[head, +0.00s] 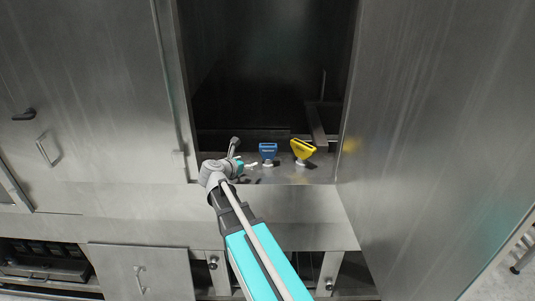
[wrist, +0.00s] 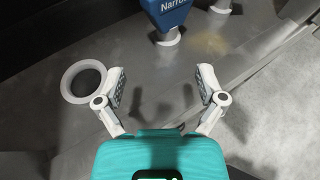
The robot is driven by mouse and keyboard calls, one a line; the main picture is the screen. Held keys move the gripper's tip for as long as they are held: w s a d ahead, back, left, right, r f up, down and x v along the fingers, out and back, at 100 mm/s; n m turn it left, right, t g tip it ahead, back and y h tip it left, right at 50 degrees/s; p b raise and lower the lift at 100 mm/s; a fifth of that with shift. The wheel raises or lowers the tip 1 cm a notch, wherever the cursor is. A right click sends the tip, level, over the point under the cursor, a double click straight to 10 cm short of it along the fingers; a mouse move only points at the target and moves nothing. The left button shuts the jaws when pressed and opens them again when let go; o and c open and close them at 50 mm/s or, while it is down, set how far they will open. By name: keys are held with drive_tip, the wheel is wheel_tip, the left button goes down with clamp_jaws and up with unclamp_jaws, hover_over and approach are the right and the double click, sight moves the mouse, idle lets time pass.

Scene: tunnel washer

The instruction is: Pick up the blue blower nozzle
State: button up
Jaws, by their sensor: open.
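The blue blower nozzle (head: 268,151) stands on the metal ledge at the mouth of the dark opening, left of a yellow nozzle (head: 303,149). In the wrist view the blue nozzle (wrist: 168,14) is at the top edge, beyond my fingertips. Its upper part is cut off and white lettering shows on it. My gripper (wrist: 162,84) is open and empty over the bare ledge, with its fingers spread and apart from the nozzle. In the head view my gripper (head: 240,166) is left of the blue nozzle and partly hidden by my wrist.
A round, white-rimmed opening (wrist: 83,82) lies just left of my left finger in the wrist view. A pale part shows right of the blue nozzle at the top. Steel walls flank the opening, with the right panel (head: 430,130) close by. The ledge between my fingers is clear.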

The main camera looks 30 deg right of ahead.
sight(266, 160)
drive_tip(key=shift+s+d+f+m+g, duration=0.15)
drive_tip(key=shift+s+f+m+g, duration=0.15)
drive_tip(key=shift+f+m+g, duration=0.15)
drive_tip(key=shift+r, duration=0.1)
drive_tip(key=shift+d, duration=0.1)
drive_tip(key=b+x, duration=0.3)
drive_tip(key=x, duration=0.4)
drive_tip(key=shift+w+f, duration=0.15)
drive_tip(key=shift+f, duration=0.1)
drive_tip(key=shift+w+d+f, duration=0.1)
drive_tip(key=shift+w+d, duration=0.05)
drive_tip(key=shift+d, duration=0.4)
